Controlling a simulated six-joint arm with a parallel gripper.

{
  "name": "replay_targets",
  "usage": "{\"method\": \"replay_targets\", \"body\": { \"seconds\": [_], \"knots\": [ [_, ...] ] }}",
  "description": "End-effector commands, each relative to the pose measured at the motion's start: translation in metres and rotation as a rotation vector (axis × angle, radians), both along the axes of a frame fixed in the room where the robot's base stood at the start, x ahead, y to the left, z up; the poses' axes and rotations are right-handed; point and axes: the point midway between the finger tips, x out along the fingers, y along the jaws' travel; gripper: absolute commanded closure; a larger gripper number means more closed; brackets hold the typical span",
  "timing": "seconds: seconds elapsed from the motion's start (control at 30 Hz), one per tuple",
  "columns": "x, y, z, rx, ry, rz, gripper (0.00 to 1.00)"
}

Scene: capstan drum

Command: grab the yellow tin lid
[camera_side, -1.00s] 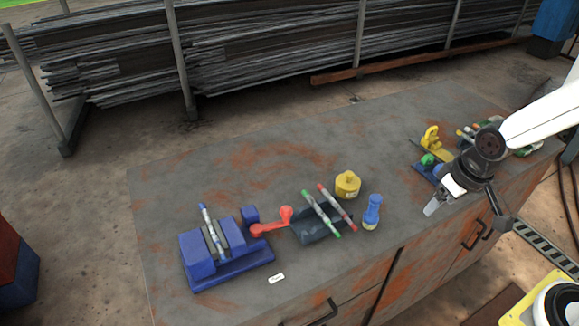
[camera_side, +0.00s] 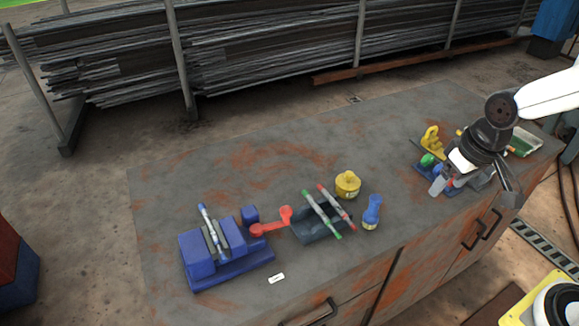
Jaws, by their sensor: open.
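A yellow tin (camera_side: 347,189) stands upright on the rusty grey workbench top, right of centre. Its yellow lid (camera_side: 347,177) appears to sit on top, with a small raised part; at this size I cannot clearly tell lid from tin. My gripper (camera_side: 474,192) is open and empty, over the right part of the bench. It is well to the right of the tin and apart from it. It partly hides the items behind it.
A blue bottle (camera_side: 372,212) stands close to the tin's right. A dark tray (camera_side: 318,232) with two markers is at its lower left. A red crank (camera_side: 272,224) and blue vise (camera_side: 218,255) lie further left. A yellow clamp (camera_side: 431,140) is near my gripper. The bench's back middle is clear.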

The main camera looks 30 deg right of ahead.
Motion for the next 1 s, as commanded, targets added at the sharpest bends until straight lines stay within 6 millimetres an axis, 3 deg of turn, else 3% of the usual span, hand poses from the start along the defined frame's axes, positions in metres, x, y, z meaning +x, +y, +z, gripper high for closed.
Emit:
{"method": "replay_targets", "body": {
  "seconds": [0.37,0.53,0.77,1.0],
  "knots": [
    [0.014,0.005,-0.006,0.165,0.081,-0.274,0.22],
    [0.029,0.01,-0.009,0.303,0.146,-0.49,0.22],
    [0.063,0.017,-0.012,0.561,0.264,-0.86,0.22],
    [0.11,0.013,-0.01,0.853,0.385,-1.223,0.22]
  ]
}}
